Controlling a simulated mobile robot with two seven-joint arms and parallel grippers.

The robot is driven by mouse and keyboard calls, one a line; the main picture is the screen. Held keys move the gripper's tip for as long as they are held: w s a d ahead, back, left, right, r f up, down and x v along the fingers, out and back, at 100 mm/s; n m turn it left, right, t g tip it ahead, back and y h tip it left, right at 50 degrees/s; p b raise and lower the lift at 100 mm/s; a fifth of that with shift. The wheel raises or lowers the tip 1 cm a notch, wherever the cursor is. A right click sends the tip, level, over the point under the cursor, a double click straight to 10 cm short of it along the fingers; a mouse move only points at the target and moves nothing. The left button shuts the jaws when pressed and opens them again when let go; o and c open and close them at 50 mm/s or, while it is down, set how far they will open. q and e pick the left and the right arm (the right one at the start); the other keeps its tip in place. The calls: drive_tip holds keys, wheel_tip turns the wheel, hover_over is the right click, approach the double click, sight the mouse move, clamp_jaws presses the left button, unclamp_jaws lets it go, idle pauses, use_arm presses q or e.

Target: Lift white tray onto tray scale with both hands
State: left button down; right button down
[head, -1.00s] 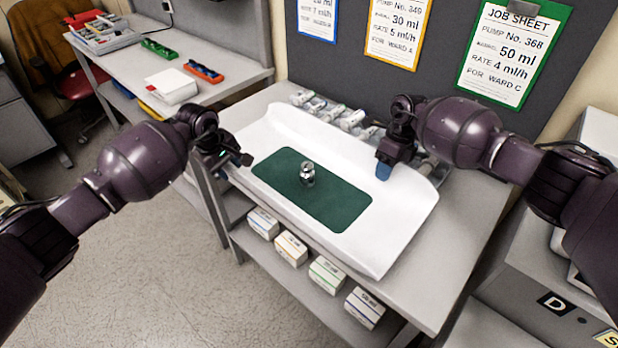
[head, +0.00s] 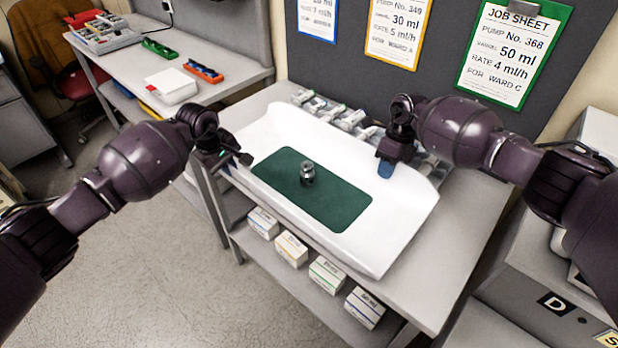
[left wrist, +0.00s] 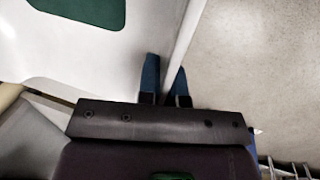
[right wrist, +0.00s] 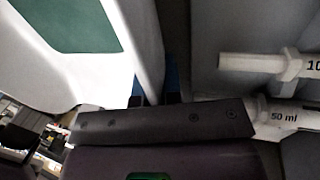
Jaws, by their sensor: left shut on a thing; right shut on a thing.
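The white tray (head: 400,225) is a wide, shallow tray with raised curved ends, seen over the grey table in the head view. A green mat (head: 335,200) lies in it, with a small shiny metal piece (head: 307,174) standing on the mat. My left gripper (head: 238,160) is shut on the tray's left rim; the left wrist view shows the rim between its blue fingertips (left wrist: 164,78). My right gripper (head: 385,168) is shut on the far right rim, which also shows between its fingertips in the right wrist view (right wrist: 157,88). I cannot make out the tray scale.
Several syringes (head: 345,116) lie behind the tray, close to my right gripper. Several small cartons (head: 327,273) stand on the shelf below. A left bench (head: 225,62) holds a white box (head: 172,86) and coloured trays. Job sheets (head: 515,55) hang on the back panel.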

use_arm(q)
drive_tip(key=shift+r, duration=0.15)
use_arm(e)
drive_tip(key=shift+r, duration=0.15)
